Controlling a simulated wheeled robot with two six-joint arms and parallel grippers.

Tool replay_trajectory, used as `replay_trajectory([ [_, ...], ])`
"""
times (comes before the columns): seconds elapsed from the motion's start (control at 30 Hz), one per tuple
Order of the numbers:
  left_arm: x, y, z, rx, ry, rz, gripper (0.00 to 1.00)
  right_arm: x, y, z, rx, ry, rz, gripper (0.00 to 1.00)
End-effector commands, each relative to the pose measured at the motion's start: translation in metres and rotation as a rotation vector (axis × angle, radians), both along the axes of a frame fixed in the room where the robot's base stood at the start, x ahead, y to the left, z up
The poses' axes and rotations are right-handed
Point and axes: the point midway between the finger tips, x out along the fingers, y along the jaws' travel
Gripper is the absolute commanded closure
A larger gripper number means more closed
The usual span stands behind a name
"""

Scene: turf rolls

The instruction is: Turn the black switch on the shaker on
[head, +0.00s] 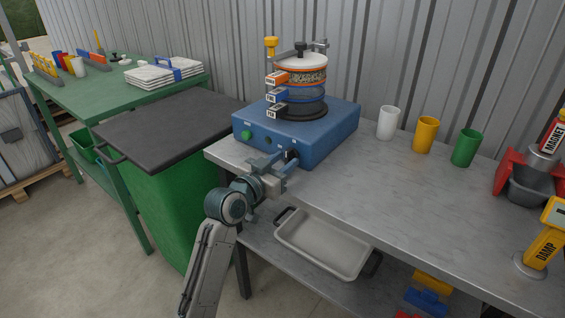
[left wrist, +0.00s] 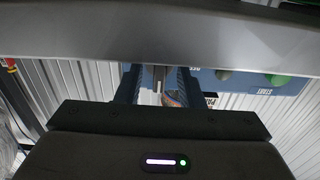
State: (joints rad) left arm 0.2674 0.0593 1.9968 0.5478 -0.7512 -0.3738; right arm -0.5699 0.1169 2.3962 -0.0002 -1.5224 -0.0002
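The shaker is a blue box (head: 325,138) with a stack of round sieves on top, at the back left of the grey bench in the head view. Its front has a green button, which also shows in the left wrist view at the right, and small dark controls. The black switch (head: 292,155) shows as a dark bit at the panel's right end, partly hidden by my gripper. My left gripper (head: 282,167) is right in front of that end. In the left wrist view its fingers (left wrist: 160,85) are apart. I cannot tell whether they touch the switch, or its position.
White (head: 388,122), yellow (head: 425,134) and green (head: 466,147) cups stand on the bench right of the shaker. A red holder with a dark pan (head: 530,184) is farther right. A grey tray (head: 322,245) lies on the lower shelf. A green bin (head: 172,195) stands at the left.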

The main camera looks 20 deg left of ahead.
Motion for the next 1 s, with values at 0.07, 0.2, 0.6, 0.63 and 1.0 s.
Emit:
replay_trajectory([
  [0.07, -0.004, 0.002, 0.0, 0.001, 0.0, 0.0, 0.65, 0.0, 0.0, 0.0, 0.0, 0.0, 0.0, 0.64],
  [0.2, -0.022, 0.008, -0.001, 0.003, 0.0, 0.0, 0.65, 0.0, 0.0, 0.0, 0.0, 0.001, 0.0, 0.64],
  [0.6, -0.091, 0.034, -0.001, 0.005, 0.001, 0.001, 0.65, -0.003, 0.001, 0.007, 0.0, -0.003, 0.001, 0.64],
  [0.63, -0.093, 0.035, -0.001, 0.004, 0.002, 0.001, 0.65, -0.003, 0.001, 0.007, 0.0, -0.002, 0.001, 0.64],
  [1.0, -0.101, 0.037, 0.0, 0.0, 0.001, 0.0, 0.65, -0.004, 0.001, 0.007, 0.0, -0.002, 0.001, 0.64],
])
